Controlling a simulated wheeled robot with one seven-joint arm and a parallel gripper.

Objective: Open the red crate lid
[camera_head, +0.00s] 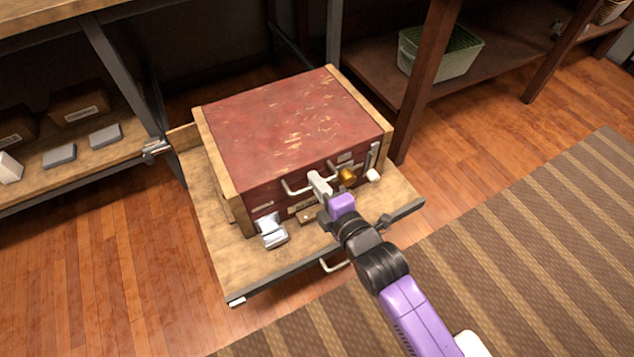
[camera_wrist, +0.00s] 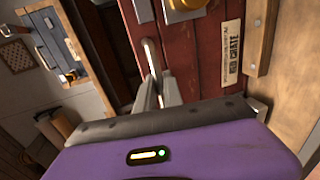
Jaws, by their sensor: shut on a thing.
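The red crate (camera_head: 285,120) has a worn red lid with wooden edges and lies flat on a pulled-out wooden shelf board. Its lid looks closed. A metal handle (camera_head: 291,189) is on its front face, with a brass latch (camera_head: 347,175) to the right of it. My gripper (camera_head: 320,184) is at the front face, shut on the handle. In the wrist view the fingers (camera_wrist: 158,95) close around the handle bar (camera_wrist: 151,57), with the red front boards behind. The part of the handle between the fingers is hidden.
The shelf board (camera_head: 215,240) extends around the crate, with an opened metal clasp (camera_head: 270,230) at the crate's front left. A green basket (camera_head: 440,52) stands on the shelf at right. Shelves with boxes are at left. A striped rug (camera_head: 500,265) covers the floor in front.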

